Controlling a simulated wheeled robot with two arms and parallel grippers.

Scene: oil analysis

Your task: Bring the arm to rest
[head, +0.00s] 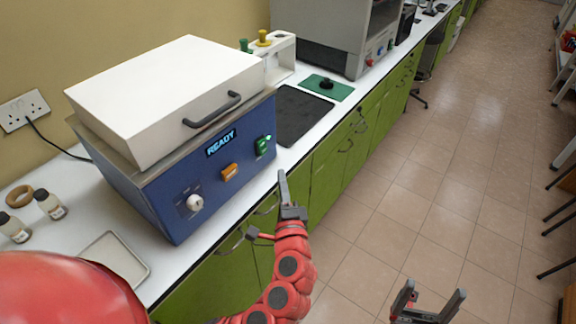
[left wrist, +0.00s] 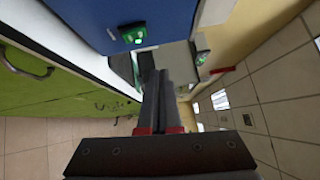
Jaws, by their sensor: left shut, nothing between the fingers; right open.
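My left gripper (head: 283,177) is shut and empty, raised in front of the blue machine's right front corner, with its fingers pointing up in the head view. In the left wrist view its two fingers (left wrist: 157,80) lie together with nothing between them. My right gripper (head: 430,296) is open and empty over the tiled floor at the bottom of the head view. The blue machine (head: 213,187) has a closed white lid (head: 165,90) and a display reading READY. Its green switch (head: 263,145) is lit and also shows in the left wrist view (left wrist: 134,35).
Two small bottles (head: 50,205), a cork ring (head: 19,196) and a shallow tray (head: 117,260) are on the white counter. A dark mat (head: 298,115), a white rack (head: 281,58) and a grey machine (head: 335,30) stand beyond. Green cabinets (head: 325,185) run below. The floor is open.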

